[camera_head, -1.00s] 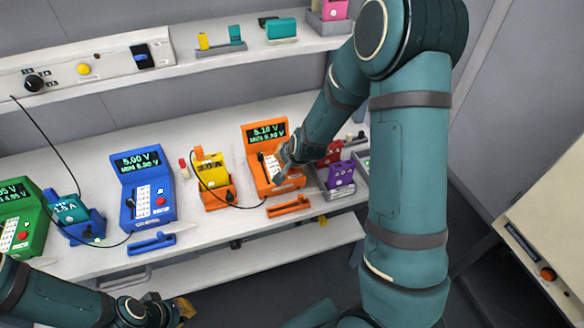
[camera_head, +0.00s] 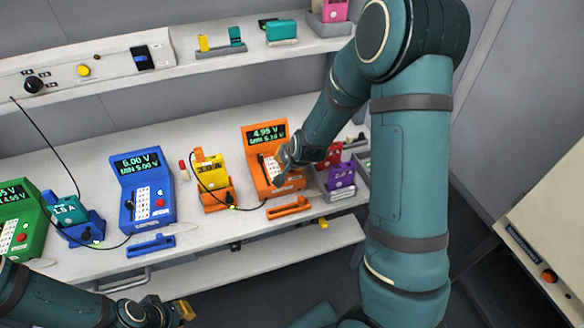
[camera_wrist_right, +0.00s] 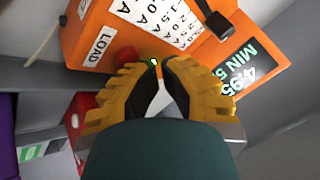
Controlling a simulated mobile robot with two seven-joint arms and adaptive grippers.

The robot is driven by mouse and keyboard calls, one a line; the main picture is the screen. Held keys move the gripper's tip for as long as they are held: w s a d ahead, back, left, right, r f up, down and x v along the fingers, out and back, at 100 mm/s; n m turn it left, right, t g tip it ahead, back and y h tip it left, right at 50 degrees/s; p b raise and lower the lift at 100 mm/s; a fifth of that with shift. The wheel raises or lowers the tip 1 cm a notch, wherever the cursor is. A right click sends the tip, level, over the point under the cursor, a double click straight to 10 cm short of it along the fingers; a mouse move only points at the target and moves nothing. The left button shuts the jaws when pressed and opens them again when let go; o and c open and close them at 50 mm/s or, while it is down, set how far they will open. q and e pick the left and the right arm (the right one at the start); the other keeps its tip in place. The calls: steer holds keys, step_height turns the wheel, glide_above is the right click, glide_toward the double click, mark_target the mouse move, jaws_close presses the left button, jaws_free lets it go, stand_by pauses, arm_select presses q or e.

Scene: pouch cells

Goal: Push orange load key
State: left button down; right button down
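The orange tester (camera_head: 266,135) stands on the bench with a lit display reading about 4.95 V. In the right wrist view, its orange face (camera_wrist_right: 75,45) carries a white LOAD label (camera_wrist_right: 99,46) with a round red load key (camera_wrist_right: 126,57) beside it. My right gripper (camera_wrist_right: 160,66) has its yellow fingertips close together at the key, partly covering it; I cannot tell whether the key is pressed down. A small green light (camera_wrist_right: 155,61) glows at the tips. In the head view, my right wrist hides the key. My left gripper (camera_head: 186,309) is low, away from the tester.
A blue tester (camera_head: 142,180) and green tester (camera_head: 18,222) stand left along the bench. A yellow cell (camera_head: 210,168) in an orange holder (camera_head: 217,197) is close left of the orange tester. An orange bar (camera_head: 289,207) lies in front; a purple cell (camera_head: 341,176) stands right.

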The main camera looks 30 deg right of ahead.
steer(key=shift+r, duration=0.3)
step_height(320, 180, up, 6)
steer(key=p, duration=0.5)
stand_by(0.4)
